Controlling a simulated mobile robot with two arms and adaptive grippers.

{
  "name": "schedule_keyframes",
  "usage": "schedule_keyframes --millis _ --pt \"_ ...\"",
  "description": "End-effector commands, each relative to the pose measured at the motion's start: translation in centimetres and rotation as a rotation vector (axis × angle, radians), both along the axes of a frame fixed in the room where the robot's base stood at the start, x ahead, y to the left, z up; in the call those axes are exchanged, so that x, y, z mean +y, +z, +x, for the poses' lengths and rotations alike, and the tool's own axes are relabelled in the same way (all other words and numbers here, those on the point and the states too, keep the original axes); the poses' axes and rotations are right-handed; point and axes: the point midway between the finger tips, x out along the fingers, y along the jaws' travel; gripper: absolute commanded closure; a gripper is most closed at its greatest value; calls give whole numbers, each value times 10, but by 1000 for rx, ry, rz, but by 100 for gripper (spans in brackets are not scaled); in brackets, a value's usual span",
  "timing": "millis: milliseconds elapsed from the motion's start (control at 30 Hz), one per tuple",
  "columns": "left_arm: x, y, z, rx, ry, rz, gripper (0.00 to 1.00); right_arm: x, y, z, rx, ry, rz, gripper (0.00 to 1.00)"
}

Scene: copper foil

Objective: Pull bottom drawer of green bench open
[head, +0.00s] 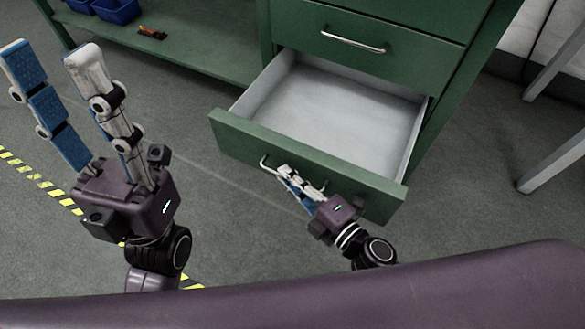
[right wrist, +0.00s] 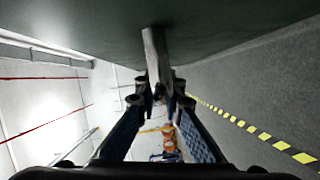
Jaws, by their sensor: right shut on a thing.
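The bottom drawer (head: 300,165) of the green bench (head: 400,60) stands well out from the bench in the head view. Its light grey inside looks empty. My right gripper (head: 285,174) is at the drawer front, shut on the drawer's metal handle (head: 266,163). In the right wrist view the handle (right wrist: 155,55) runs between the fingers (right wrist: 158,95) of this gripper, below the green drawer front (right wrist: 90,30). My left gripper (head: 55,60) is raised at the left, away from the bench, with its fingers spread apart and nothing between them.
A closed drawer with a metal handle (head: 353,42) is above the open one. A green lower shelf (head: 190,45) at the back left holds blue bins (head: 115,10) and a small orange-brown thing (head: 152,33). Grey legs (head: 555,155) stand at the right. Yellow-black tape (head: 40,180) marks the floor.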

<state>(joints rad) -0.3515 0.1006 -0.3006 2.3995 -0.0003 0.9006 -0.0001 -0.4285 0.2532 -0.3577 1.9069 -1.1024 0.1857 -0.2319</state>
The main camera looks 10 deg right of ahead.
Motion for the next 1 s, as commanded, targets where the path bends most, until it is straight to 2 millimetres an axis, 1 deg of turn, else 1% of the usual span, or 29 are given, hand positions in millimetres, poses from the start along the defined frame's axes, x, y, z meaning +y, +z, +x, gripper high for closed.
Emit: schedule_keyframes --millis 267,300,433,767,867,1000 --pt "0 0 0 1 0 0 60 -1 -1 0 1 -1 -1 100" --pt "0 0 0 1 0 0 60 -1 -1 0 1 -1 -1 88" --pt "0 0 0 1 0 0 60 0 -1 0 1 -1 -1 74" --pt "1 2 0 -6 2 -2 60 -2 0 -2 2 0 1 74" --pt "1 1 0 -5 2 -2 60 -6 -1 -10 5 0 3 74" --pt "0 1 0 -3 1 -2 60 -19 1 -28 7 -1 1 74"
